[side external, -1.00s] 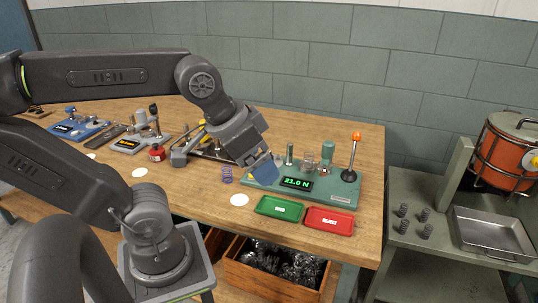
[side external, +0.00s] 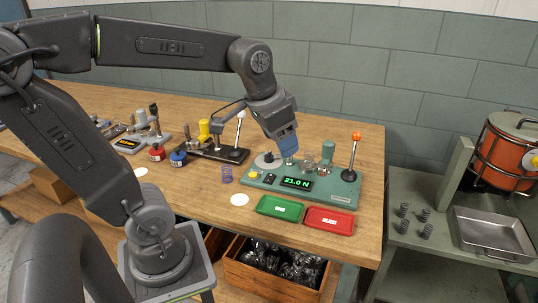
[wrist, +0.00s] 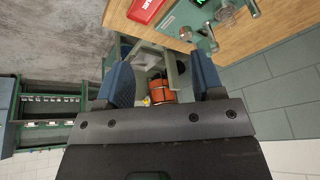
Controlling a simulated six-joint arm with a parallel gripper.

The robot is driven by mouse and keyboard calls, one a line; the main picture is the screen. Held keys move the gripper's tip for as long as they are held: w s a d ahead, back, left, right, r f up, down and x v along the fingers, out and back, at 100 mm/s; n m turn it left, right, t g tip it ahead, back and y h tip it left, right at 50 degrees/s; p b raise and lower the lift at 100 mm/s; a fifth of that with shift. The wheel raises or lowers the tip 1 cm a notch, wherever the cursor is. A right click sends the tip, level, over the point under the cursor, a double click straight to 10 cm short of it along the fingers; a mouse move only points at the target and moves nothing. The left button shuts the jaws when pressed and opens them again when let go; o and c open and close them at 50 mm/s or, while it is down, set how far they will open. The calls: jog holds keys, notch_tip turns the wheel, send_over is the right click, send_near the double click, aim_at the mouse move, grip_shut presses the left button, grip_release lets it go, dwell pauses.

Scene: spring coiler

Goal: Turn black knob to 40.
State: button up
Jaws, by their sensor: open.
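My gripper (side external: 287,148) has blue fingers and hangs in front of the back part of the green force tester (side external: 343,199), whose display reads 21.0 N. In the wrist view my gripper (wrist: 162,75) has its two fingers apart with nothing held between them. An orange drum (side external: 509,152) stands at the far right and also shows small between the fingers in the wrist view (wrist: 161,89). I cannot make out a black knob or any scale numbers clearly.
A green tray (side external: 279,208) and a red tray (side external: 328,219) lie before the tester. An orange-tipped lever (side external: 354,152) rises at its right end. A metal pan (side external: 492,235) and several springs (side external: 414,222) are on the right-hand stand.

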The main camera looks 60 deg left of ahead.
jog(key=w+a+g, duration=0.1)
jog(key=w+a, duration=0.5)
jog(key=a, duration=0.1)
jog(key=g, duration=0.3)
send_near(269, 153)
jog(key=shift+h, duration=0.4)
jog(key=f, duration=0.7)
jog(key=a+f, duration=0.1)
jog(key=f, duration=0.2)
jog(key=shift+w+f, duration=0.1)
jog(key=shift+f, duration=0.15)
jog(key=shift+c, duration=0.2)
jog(key=c, duration=0.9)
